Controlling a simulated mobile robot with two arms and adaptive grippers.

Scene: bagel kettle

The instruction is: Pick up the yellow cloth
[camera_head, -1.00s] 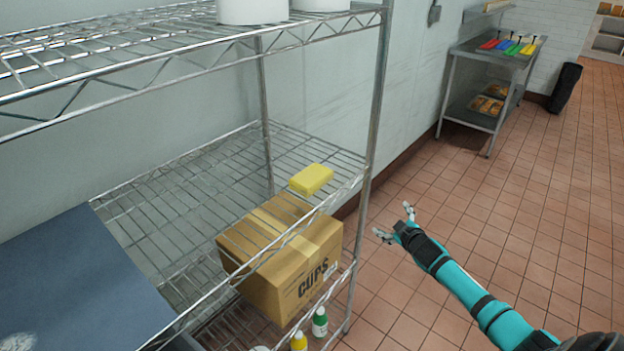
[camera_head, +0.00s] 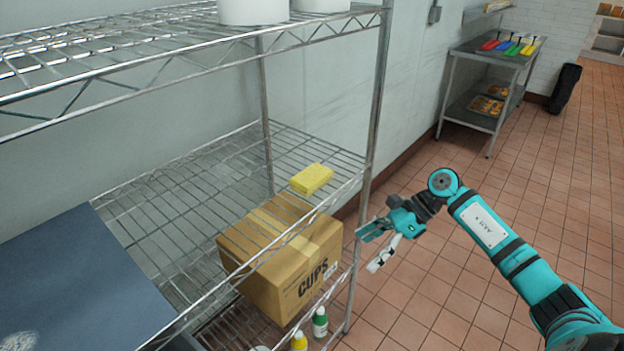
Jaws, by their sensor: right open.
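The yellow cloth (camera_head: 312,179) is a small folded block lying on the middle wire shelf (camera_head: 215,187), near its right end. My right gripper (camera_head: 372,250) is open and empty. It is to the right of the shelf's corner post and below the cloth in the picture, apart from it. Its fingers point left toward the rack. My left gripper is not in view.
A cardboard CUPS box (camera_head: 282,258) stands on the lower shelf beneath the cloth. A green-capped bottle (camera_head: 320,322) and a yellow bottle (camera_head: 299,341) stand by it. The corner post (camera_head: 377,110) stands between gripper and cloth. The tiled floor (camera_head: 450,300) at right is clear.

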